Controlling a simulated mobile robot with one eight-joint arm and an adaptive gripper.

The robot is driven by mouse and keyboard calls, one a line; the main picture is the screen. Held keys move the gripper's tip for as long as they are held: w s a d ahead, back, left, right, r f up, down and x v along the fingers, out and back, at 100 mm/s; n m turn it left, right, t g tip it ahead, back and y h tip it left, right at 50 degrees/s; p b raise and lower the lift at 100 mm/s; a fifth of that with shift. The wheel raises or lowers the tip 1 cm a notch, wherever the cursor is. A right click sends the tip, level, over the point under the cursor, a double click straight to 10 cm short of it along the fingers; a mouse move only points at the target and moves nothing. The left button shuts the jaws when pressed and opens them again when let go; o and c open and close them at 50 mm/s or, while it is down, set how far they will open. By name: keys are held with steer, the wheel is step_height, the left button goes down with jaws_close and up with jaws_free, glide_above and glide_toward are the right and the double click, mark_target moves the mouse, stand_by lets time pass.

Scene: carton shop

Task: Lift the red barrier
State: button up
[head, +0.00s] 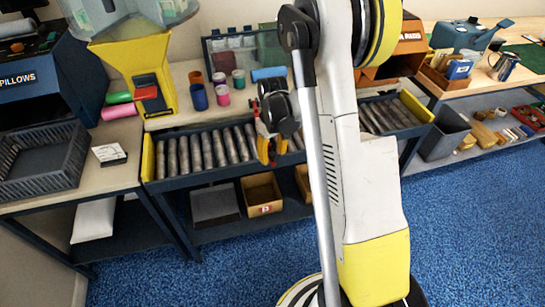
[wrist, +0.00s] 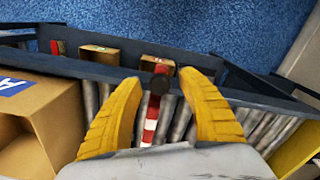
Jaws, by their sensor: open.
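The red barrier, a red and white striped bar (wrist: 152,122) with a dark round end (wrist: 160,83), lies across the roller conveyor in the wrist view. My gripper (wrist: 165,95) is open, with one yellow finger on each side of the bar. The bar lies between the fingers in the picture; I cannot tell whether either finger touches it. In the head view my gripper (head: 270,150) is low over the conveyor, and my arm hides much of this area. Only a small patch of red shows by the fingers there.
The roller conveyor (head: 205,150) has a dark blue frame and runs left and right of my gripper. Cardboard boxes (head: 262,193) stand on the shelf below. A large cardboard box (wrist: 50,125) is close on the left in the wrist view. A grey crate (head: 42,165) sits at left.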

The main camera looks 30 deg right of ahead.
jaws_close()
stand_by(0.3)
